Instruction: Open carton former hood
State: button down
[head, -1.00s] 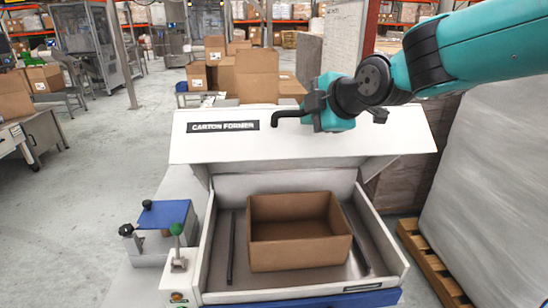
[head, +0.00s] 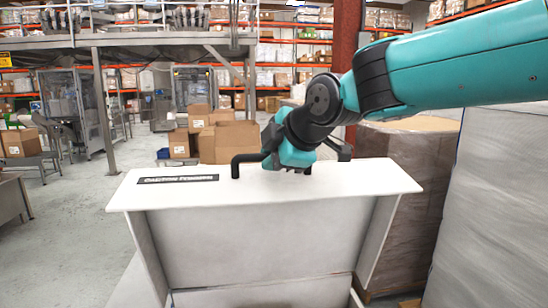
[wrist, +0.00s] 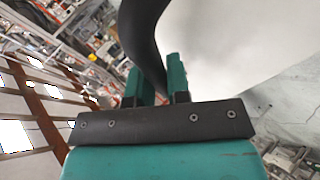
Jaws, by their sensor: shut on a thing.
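The white carton former hood (head: 300,185) is lifted. Its labelled panel lies nearly level, seen edge-on, and its pale inside (head: 250,245) faces me. The black label strip (head: 177,179) is on its left part. The black bar handle (head: 240,164) stands on this panel. My gripper (head: 283,160) is at the handle's right part, shut on it, and hides some of it. In the wrist view the dark handle (wrist: 143,30) curves down between the two teal fingers of my gripper (wrist: 158,85). The machine's tray is below the picture.
A wrapped pallet load (head: 495,190) stands close on the right, with another stack (head: 410,210) behind the hood. Cardboard boxes (head: 228,140) stand behind the machine. Open floor (head: 60,250) lies to the left, and a mezzanine post (head: 104,110) rises there.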

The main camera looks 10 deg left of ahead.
jog(key=shift+w+d+f, duration=0.1)
jog(key=shift+w+d, duration=0.05)
jog(key=c, duration=1.1)
grip_release()
jog(key=b+v, duration=0.7)
jog(key=v, duration=1)
jog(key=shift+s, duration=0.25)
jog(key=s+d+f+m+g+h+b, duration=0.1)
jog(key=s+d+f+m+g+b, duration=0.2)
jog(key=f, duration=0.7)
jog(key=s+d+f+m+h+b, duration=0.1)
jog(key=s+d+f+m+b, duration=0.25)
jog(key=f, duration=0.65)
jog(key=s+d+f+m+g, duration=0.1)
jog(key=s+d+f+m, duration=0.1)
jog(key=f, duration=0.4)
jog(key=s+d+f+m+g+h+b, duration=0.1)
jog(key=s+d+f+m, duration=0.2)
jog(key=s+f, duration=0.3)
jog(key=s+d+f+m+g+b, duration=0.1)
jog(key=s+d+f+m+g, duration=0.1)
jog(key=s+f+m, duration=0.2)
notch_tip(320, 180, down, 3)
jog(key=shift+s+d+r+m, duration=0.25)
jog(key=shift+s+m, duration=0.15)
jog(key=shift+m, duration=0.15)
